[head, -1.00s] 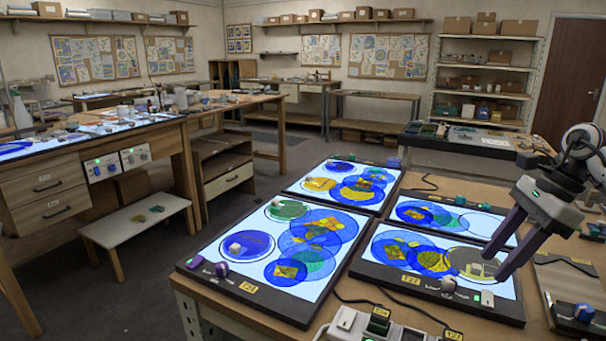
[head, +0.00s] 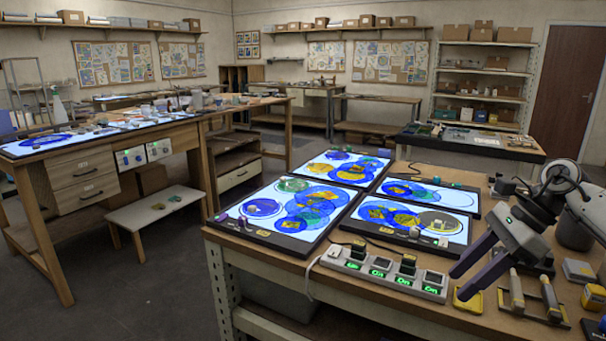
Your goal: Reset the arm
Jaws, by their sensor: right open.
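My right gripper (head: 468,262) comes in from the right in the head view. Its two dark fingers are spread apart with nothing between them. It hangs above the right part of the wooden workbench (head: 470,311), near the right end of the power strip (head: 384,274). My left gripper is not in view. Several lit panels lie on the bench, among them a front left panel (head: 228,214) and a front right panel (head: 455,236). Blue, green and yellow discs lie on them.
Rollers or handled tools (head: 517,293) and a yellow tray (head: 468,299) lie under and right of my gripper. A dark cylindrical pot (head: 574,233) stands behind my arm. Another bench with lit panels (head: 88,132) is at the left.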

